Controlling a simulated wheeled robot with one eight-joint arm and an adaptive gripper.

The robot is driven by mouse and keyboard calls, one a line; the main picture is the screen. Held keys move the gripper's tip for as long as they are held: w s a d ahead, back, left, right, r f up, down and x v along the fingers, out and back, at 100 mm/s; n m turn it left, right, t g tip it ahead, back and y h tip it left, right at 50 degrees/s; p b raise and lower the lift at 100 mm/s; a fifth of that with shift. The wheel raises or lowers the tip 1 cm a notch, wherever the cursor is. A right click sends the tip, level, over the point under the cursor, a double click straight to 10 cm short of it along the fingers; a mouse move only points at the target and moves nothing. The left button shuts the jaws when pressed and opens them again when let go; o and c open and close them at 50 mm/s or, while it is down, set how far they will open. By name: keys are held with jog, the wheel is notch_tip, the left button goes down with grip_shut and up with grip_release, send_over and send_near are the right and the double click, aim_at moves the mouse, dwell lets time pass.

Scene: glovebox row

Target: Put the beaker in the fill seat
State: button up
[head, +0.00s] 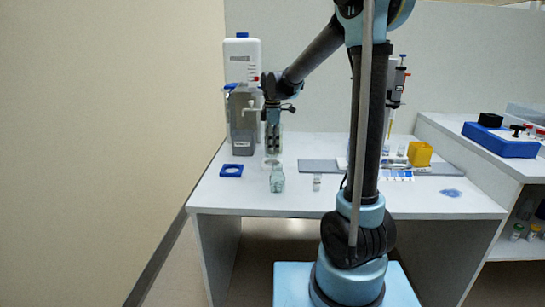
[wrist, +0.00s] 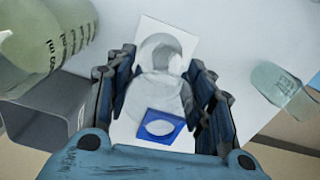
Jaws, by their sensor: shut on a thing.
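My gripper (head: 273,140) is shut on the clear beaker (wrist: 165,88), which looks upright between the fingers in the wrist view. In the head view the beaker is faint around the dark fingers, just above a pale seat plate (head: 271,163). That plate, seemingly the fill seat, also shows in the wrist view (wrist: 190,37), with a round ring partly seen past the beaker. I cannot tell whether the beaker touches it. A blue square with a round opening (head: 231,171) lies on the table to the left; it also shows in the wrist view (wrist: 151,117).
A white carboy (head: 242,60) and a grey container (head: 243,125) stand close left of my gripper. A clear bottle (head: 277,180) stands in front. A small vial (head: 317,183) is to the right. The front left tabletop is clear.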

aim_at(273, 153)
jog(key=shift+f, duration=2.35)
jog(key=o, duration=0.9)
notch_tip(273, 153, up, 12)
jog(key=shift+s, duration=0.1)
